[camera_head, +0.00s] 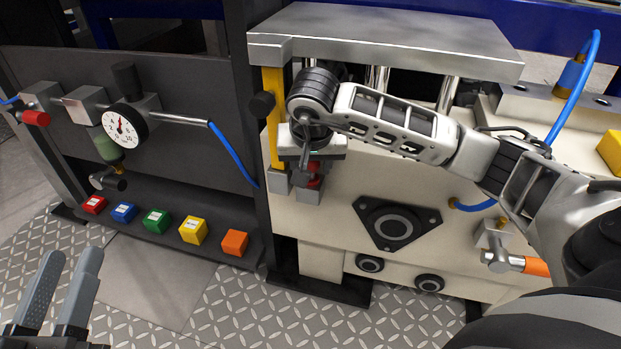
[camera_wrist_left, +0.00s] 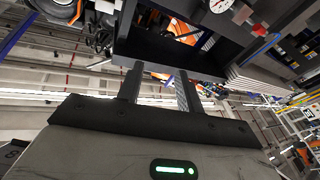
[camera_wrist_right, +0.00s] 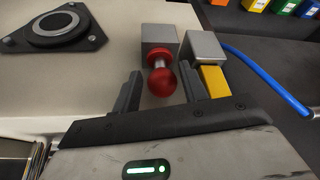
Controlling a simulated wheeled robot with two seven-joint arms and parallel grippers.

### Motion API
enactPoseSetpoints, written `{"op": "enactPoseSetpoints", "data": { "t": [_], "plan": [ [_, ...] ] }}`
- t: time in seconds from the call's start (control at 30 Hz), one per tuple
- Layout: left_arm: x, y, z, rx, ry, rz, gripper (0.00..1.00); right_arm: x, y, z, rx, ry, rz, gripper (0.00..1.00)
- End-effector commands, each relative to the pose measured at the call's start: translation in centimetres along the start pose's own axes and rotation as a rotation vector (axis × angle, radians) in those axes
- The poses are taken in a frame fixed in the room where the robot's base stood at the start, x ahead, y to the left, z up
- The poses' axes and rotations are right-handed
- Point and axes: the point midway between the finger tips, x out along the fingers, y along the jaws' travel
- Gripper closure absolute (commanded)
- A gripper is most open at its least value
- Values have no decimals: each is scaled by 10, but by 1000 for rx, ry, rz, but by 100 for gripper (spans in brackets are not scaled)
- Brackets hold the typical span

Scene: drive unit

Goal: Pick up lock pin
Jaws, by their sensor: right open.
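The lock pin shows as a red ball knob with a red collar (camera_wrist_right: 163,80) in the right wrist view, set in a grey metal block (camera_wrist_right: 158,36). In the head view a little of its red (camera_head: 314,183) shows below my right gripper (camera_head: 308,160). The right gripper is open, with one finger on each side of the knob in the right wrist view; I cannot tell whether they touch it. Its fingertips are largely hidden in the head view. My left gripper (camera_head: 71,258) is open and empty at the lower left; its fingers also show in the left wrist view (camera_wrist_left: 160,85).
A yellow bar (camera_head: 273,115) stands beside the pin block, under a grey top plate (camera_head: 385,35). A pressure gauge (camera_head: 125,125) and a blue hose (camera_head: 230,152) are to the left. Several coloured blocks (camera_head: 157,220) line the ledge. A triangular black flange (camera_head: 393,223) is to the right.

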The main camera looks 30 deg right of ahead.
Motion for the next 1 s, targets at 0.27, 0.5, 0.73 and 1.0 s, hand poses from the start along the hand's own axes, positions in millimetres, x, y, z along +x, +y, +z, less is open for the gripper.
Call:
{"op": "enactPoseSetpoints", "data": {
  "t": [0.27,0.5,0.73,1.0],
  "plan": [
    [4,2,-17,116,110,33,64,21,0,0,1,0,-1,57],
    [4,2,-17,114,108,32,64,20,0,0,0,0,-1,82],
    [4,2,-17,113,107,32,64,20,0,-1,0,1,-2,96],
    [6,3,-18,82,81,31,64,10,0,-5,0,2,-2,96]
  ]
}}
